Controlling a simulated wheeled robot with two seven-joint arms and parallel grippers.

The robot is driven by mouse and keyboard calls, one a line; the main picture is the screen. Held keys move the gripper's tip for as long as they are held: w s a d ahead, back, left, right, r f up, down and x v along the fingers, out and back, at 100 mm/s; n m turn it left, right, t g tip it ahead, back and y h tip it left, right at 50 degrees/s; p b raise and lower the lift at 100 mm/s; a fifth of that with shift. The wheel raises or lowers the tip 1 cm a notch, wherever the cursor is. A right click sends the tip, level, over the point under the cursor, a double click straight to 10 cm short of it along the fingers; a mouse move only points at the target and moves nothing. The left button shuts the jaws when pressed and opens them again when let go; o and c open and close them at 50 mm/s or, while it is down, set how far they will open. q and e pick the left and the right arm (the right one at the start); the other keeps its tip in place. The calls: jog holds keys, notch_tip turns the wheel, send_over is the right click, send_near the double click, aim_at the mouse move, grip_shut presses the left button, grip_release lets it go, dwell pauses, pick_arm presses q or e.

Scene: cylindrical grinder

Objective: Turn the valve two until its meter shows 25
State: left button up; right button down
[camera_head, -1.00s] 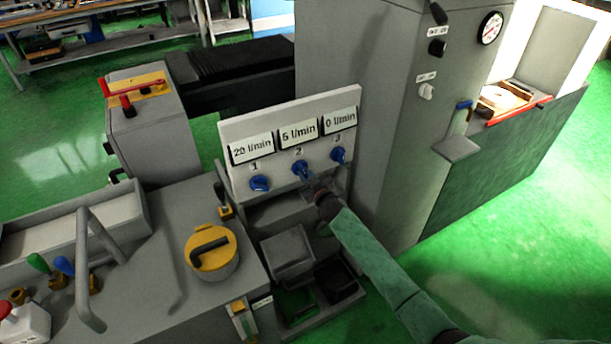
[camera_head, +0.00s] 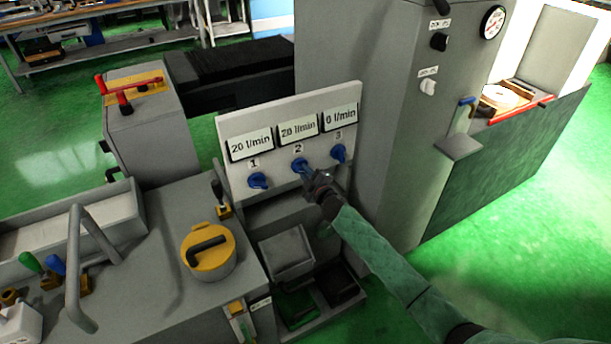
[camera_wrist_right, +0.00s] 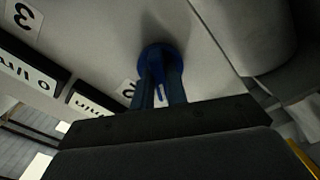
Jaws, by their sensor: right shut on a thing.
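The blue valve two (camera_head: 299,165) is the middle of three blue valves on a pale upright panel (camera_head: 225,125). The meter above it (camera_head: 298,128) reads 20 l/min. My right gripper (camera_head: 309,174) is shut on valve two, its arm coming from the lower right. In the right wrist view the blue valve (camera_wrist_right: 157,58) shows between the fingers of my right gripper (camera_wrist_right: 160,90), with the meters at the left, partly cut off. My left gripper is not in view.
Valve one (camera_head: 258,180), under a meter of 20 l/min, and valve three (camera_head: 338,153), under 0 l/min, stand close on either side. A tall grey cabinet (camera_head: 385,130) rises right of the panel. A yellow-lidded pot (camera_head: 212,262) sits on the bench.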

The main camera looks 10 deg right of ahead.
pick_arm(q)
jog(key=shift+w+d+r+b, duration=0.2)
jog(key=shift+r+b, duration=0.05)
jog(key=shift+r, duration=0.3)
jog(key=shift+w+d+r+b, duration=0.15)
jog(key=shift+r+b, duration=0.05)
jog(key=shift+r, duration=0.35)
pick_arm(e)
jog(key=shift+n, duration=1.9)
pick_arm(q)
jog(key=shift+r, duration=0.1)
pick_arm(e)
jog(key=c, duration=1.4)
grip_release()
jog(key=shift+s+d+f, duration=0.15)
jog(key=shift+s, duration=0.35)
pick_arm(q)
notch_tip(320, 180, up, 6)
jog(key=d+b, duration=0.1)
jog(key=b, duration=0.1)
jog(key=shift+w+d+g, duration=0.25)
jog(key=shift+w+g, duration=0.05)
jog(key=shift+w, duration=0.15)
pick_arm(e)
jog(key=v, duration=0.6)
jog(key=shift+s, duration=0.4)
jog(key=shift+d, duration=0.1)
